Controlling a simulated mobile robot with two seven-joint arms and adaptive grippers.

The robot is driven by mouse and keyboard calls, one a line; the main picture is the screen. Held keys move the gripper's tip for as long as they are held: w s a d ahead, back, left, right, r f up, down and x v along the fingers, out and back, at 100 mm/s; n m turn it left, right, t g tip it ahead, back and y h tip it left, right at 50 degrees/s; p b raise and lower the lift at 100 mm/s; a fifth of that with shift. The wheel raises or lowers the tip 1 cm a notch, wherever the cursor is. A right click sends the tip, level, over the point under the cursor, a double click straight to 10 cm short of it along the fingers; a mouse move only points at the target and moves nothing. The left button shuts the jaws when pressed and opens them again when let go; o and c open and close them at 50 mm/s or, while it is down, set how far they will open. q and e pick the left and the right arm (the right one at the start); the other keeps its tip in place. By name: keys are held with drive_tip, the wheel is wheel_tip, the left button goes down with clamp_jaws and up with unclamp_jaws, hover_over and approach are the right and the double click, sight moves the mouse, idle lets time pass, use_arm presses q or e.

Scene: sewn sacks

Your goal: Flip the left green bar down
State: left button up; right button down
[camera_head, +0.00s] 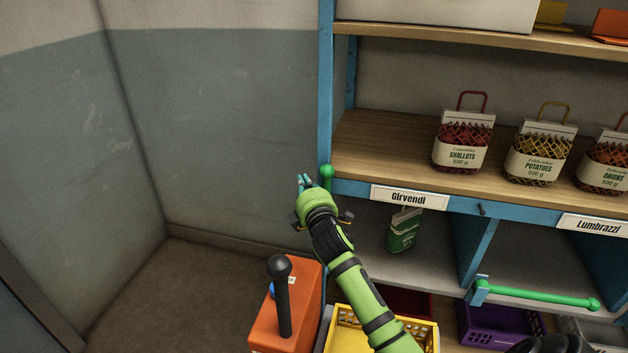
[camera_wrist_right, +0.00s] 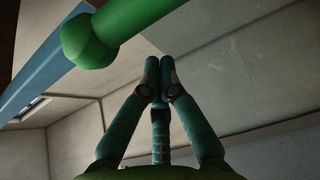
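The left green bar (camera_head: 327,173) shows only its rounded end and a short piece, beside the blue shelf post, left of the Girvendi label. The rest is hidden behind my right gripper and arm. In the right wrist view the green bar (camera_wrist_right: 130,28) crosses the top with its round knob at the left. My right gripper (camera_head: 304,182) is just left of the bar in the head view. In the wrist view its fingertips (camera_wrist_right: 159,62) meet with nothing visible between them, and the bar is outside them.
Another green bar (camera_head: 540,297) lies nearly level across the right compartment. Net sacks (camera_head: 463,142) stand on the shelf above. An orange box (camera_head: 300,310) and a yellow crate (camera_head: 420,325) are below. Open floor lies left.

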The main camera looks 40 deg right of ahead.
use_arm(q)
drive_tip(key=shift+r, duration=0.55)
use_arm(e)
drive_tip(key=shift+s+d+r, duration=0.1)
drive_tip(key=shift+s+d, duration=0.8)
drive_tip(key=shift+d, duration=0.1)
